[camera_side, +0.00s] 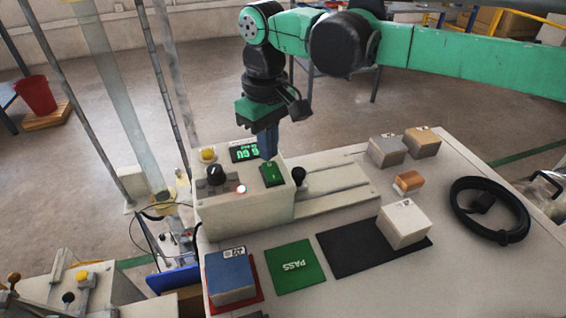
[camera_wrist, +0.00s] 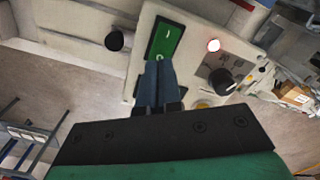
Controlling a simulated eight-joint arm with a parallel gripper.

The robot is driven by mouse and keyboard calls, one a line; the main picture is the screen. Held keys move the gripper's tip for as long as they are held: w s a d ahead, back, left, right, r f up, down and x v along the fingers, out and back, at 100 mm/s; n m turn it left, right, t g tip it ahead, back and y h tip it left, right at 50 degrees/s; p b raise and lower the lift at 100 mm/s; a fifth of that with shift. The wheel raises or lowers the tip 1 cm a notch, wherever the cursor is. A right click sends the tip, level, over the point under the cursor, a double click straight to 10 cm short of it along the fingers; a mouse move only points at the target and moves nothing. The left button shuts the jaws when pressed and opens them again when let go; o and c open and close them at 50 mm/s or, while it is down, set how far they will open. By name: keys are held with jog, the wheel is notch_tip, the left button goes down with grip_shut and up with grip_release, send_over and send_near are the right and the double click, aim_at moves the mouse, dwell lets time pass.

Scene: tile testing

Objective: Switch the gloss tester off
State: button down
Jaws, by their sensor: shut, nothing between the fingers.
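The gloss tester (camera_side: 245,212) is a cream box on the table with a lit green display (camera_side: 244,152), a black knob (camera_side: 215,174), a yellow button (camera_side: 208,154) and a glowing light (camera_side: 241,188). Its green rocker switch (camera_side: 271,174) shows marks in the wrist view (camera_wrist: 167,38), with one end partly hidden by my fingertips. My gripper (camera_side: 268,156) is shut and empty, pointing down at the far end of the switch. In the wrist view the closed blue fingers (camera_wrist: 158,66) overlap the switch's O end. I cannot tell whether they touch it.
A black lever knob (camera_side: 298,175) stands right of the switch. A blue tile (camera_side: 230,277) lies on a red mat, beside a green PASS mat (camera_side: 296,268). A white tile (camera_side: 403,224) sits on a black mat.

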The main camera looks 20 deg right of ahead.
aim_at(272, 164)
jog(key=shift+f, duration=0.85)
dwell(0.3)
jog(key=shift+r, duration=3.5)
jog(key=shift+d+r, duration=0.1)
jog(key=shift+d, duration=0.1)
jog(key=s+d+r+m+t, duration=0.1)
jog(key=s+d+m+t, duration=0.15)
jog(key=d, duration=0.65)
jog(key=s+d+m+t, duration=0.2)
jog(key=s+d+t, duration=0.15)
jog(key=d, duration=0.65)
jog(key=s+d+f+m+t, duration=0.1)
jog(key=s+d+f, duration=0.4)
jog(key=s, duration=0.1)
jog(key=shift+f+m, duration=0.1)
jog(key=shift+m, duration=0.15)
